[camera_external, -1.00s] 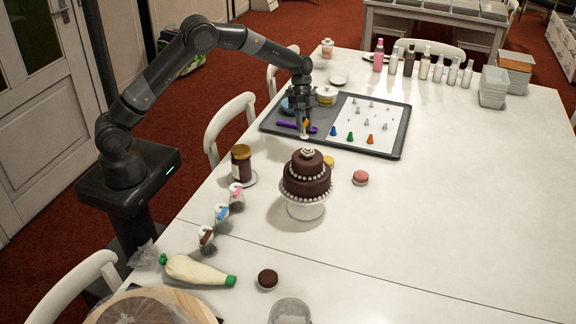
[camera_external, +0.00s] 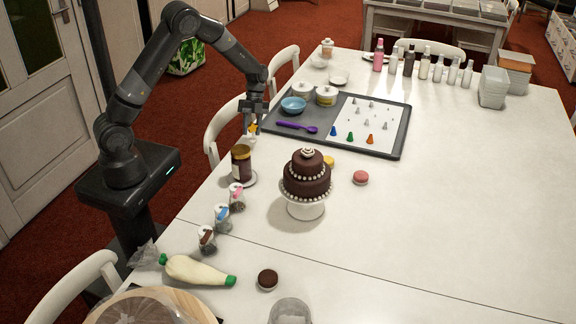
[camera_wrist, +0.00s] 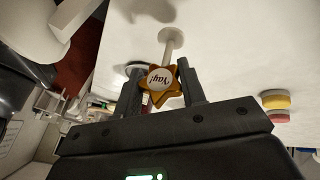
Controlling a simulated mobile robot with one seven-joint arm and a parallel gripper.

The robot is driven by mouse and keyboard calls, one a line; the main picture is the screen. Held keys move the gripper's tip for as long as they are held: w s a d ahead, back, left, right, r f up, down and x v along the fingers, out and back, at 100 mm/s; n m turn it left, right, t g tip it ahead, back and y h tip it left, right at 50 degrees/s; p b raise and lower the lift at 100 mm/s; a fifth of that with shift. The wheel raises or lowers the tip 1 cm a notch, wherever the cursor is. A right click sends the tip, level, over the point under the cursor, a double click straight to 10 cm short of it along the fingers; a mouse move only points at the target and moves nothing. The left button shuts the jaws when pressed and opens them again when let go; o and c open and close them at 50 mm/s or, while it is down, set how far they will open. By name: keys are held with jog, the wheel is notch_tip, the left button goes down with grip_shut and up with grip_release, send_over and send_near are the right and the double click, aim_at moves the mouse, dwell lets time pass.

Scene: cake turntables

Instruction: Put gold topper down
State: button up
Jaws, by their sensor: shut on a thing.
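The gold topper (camera_wrist: 158,88) is a star with a white round face reading "Yay!" and a white stem ending in a white disc. It is between the fingers of my gripper (camera_wrist: 160,92), which is shut on it, in the wrist view. In the external view my gripper (camera_external: 253,120) is low near the left edge of the table, with the topper (camera_external: 253,129) small and gold under it. It is left of the grey tray and behind the brown jar. I cannot tell whether the topper's base touches the table.
A tiered chocolate cake (camera_external: 306,175) stands on a white stand (camera_external: 306,207). The brown jar (camera_external: 241,162) stands close in front of my gripper. The grey tray (camera_external: 271,130) holds a blue bowl (camera_external: 293,105) and a purple spoon (camera_external: 297,127).

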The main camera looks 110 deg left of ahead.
aim_at(253, 139)
jog(key=shift+f, duration=1.85)
jog(key=shift+f, duration=0.2)
jog(key=o, duration=0.9)
jog(key=shift+o, duration=0.2)
jog(key=shift+r, duration=0.1)
jog(key=v, duration=1.2)
jog(key=shift+r, duration=0.15)
jog(key=shift+d, duration=0.1)
